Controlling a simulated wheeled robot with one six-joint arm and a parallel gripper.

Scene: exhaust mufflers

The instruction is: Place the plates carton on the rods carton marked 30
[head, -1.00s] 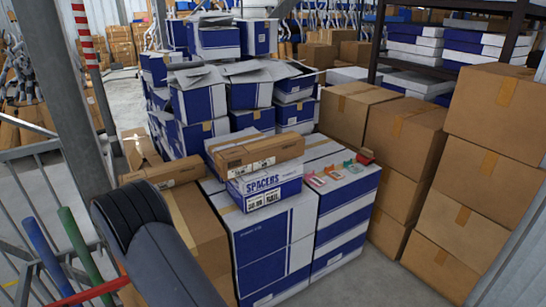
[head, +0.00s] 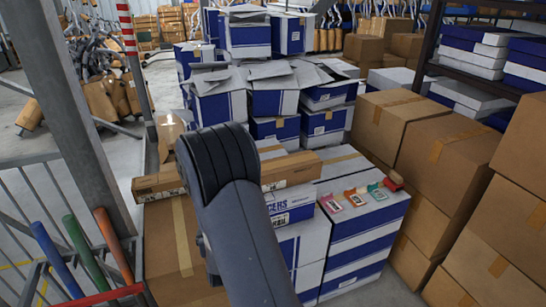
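I cannot tell which carton is the plates carton or which is the rods carton marked 30; no such words or number can be read. A long flat brown carton (head: 290,170) lies on a blue-and-white carton (head: 293,207) whose visible print ends in "CERS". Another flat brown carton (head: 158,185) lies left of my arm, on a larger brown carton (head: 165,235). My dark arm crosses the middle of the head view and covers part of the stack. My gripper is not in view.
Blue-and-white cartons (head: 362,240) carry several small coloured pieces (head: 355,197) on top. Piled blue-and-white cartons (head: 275,103) stand behind. Large brown cartons (head: 450,160) and a dark shelf (head: 470,68) line the right. A grey post (head: 75,110) and railing stand left.

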